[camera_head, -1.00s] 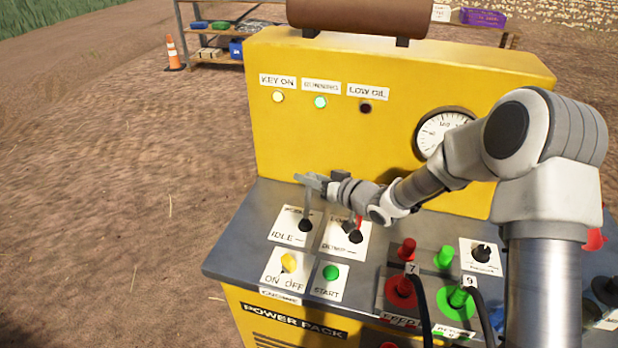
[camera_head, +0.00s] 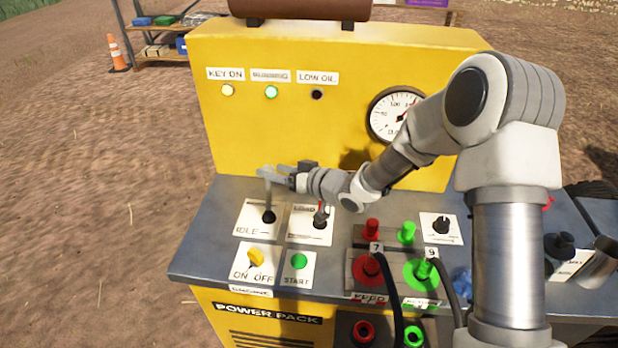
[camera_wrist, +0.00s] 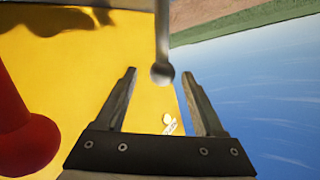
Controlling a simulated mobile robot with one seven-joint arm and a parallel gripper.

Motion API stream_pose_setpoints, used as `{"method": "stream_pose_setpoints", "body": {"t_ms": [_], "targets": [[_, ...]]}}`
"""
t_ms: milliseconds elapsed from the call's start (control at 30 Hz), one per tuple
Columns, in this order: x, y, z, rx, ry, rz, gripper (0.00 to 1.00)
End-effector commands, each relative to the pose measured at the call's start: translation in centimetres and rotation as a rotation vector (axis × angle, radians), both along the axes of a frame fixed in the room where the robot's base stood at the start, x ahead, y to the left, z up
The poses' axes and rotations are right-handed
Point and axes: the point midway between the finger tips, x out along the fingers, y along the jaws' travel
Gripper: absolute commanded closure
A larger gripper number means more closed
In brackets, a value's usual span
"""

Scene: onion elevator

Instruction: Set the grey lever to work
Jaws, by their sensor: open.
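The grey lever (camera_head: 268,198) stands nearly upright from a black boot on the plate marked IDLE, at the panel's left. Its upper end is at my gripper (camera_head: 272,171), which reaches in from the right with fingers pointing left. In the wrist view, the lever's rod and rounded end (camera_wrist: 162,72) show between the tips of my gripper (camera_wrist: 159,78), with a gap on both sides. My gripper is open. Whether the lever touches a finger is unclear in the head view.
A red-topped lever (camera_head: 321,215) stands just right, under my gripper; its red knob (camera_wrist: 22,130) is large in the wrist view. A yellow switch (camera_head: 256,257) and green START button (camera_head: 299,261) are in front. The yellow housing (camera_head: 290,130) rises behind. KEY ON and green lamps are lit.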

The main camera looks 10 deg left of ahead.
Motion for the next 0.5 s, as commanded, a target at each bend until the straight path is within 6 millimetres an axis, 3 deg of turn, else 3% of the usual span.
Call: {"method": "stream_pose_setpoints", "body": {"t_ms": [300,500], "targets": [[-2.9,-7.2,2.2,-0.001,0.000,-0.005,0.29],[-4.6,-10.8,3.3,0.000,-0.001,-0.003,0.29]]}}
